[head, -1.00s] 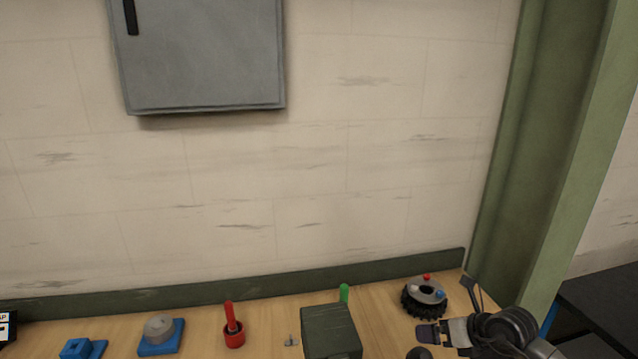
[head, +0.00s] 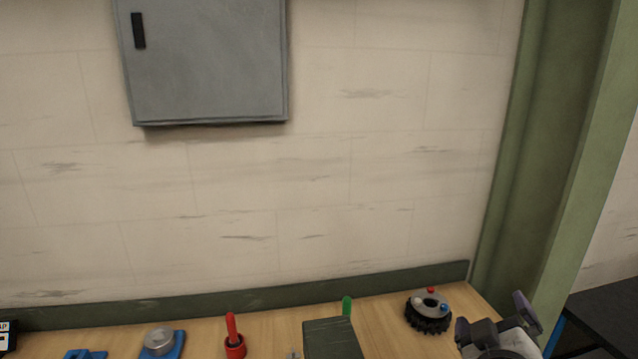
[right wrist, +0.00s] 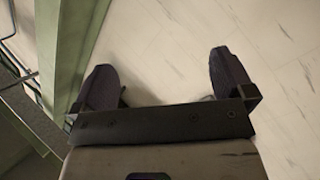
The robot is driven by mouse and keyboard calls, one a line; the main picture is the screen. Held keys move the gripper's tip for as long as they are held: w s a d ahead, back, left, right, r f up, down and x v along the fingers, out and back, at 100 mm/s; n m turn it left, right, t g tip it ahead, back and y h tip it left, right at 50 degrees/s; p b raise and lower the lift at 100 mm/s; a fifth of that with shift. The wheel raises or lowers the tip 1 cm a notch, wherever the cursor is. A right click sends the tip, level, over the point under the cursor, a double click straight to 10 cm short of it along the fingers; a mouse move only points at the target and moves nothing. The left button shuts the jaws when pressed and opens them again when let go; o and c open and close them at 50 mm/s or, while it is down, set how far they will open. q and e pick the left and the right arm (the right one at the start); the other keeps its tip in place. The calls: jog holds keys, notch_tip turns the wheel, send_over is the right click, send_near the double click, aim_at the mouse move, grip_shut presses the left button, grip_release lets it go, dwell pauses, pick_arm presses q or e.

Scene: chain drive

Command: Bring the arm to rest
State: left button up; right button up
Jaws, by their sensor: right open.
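My right gripper (head: 492,320) is at the lower right of the head view, just right of the black toothed wheel on the bench. In the right wrist view its two dark fingers (right wrist: 165,85) stand wide apart with nothing between them. Behind them are the pale wall and the green post. My left gripper is in neither view.
The wooden bench (head: 277,324) holds the toothed wheel (head: 428,322), a dark green block (head: 333,341), a green peg (head: 347,306), a red holder with a handle (head: 235,346) and blue fixtures (head: 176,345). A green post (head: 545,150) stands at right; a grey cabinet (head: 208,60) hangs above.

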jog(key=s+a+f+g+y, duration=0.3)
jog(key=s+f, duration=0.3)
jog(key=f, duration=0.3)
jog(key=s+a+f+g+y, duration=0.3)
jog(key=s+f, duration=0.4)
jog(key=f, duration=0.2)
jog(key=s+a+f+m+g, duration=0.1)
jog(key=s+f+m+g, duration=0.4)
jog(key=s+f, duration=1.6)
notch_tip(320, 180, up, 28)
jog(key=s+n+g+p, duration=0.2)
jog(key=p, duration=2.4)
jog(key=shift+y+p, duration=0.3)
jog(key=shift+p, duration=0.05)
jog(key=shift+f, duration=0.1)
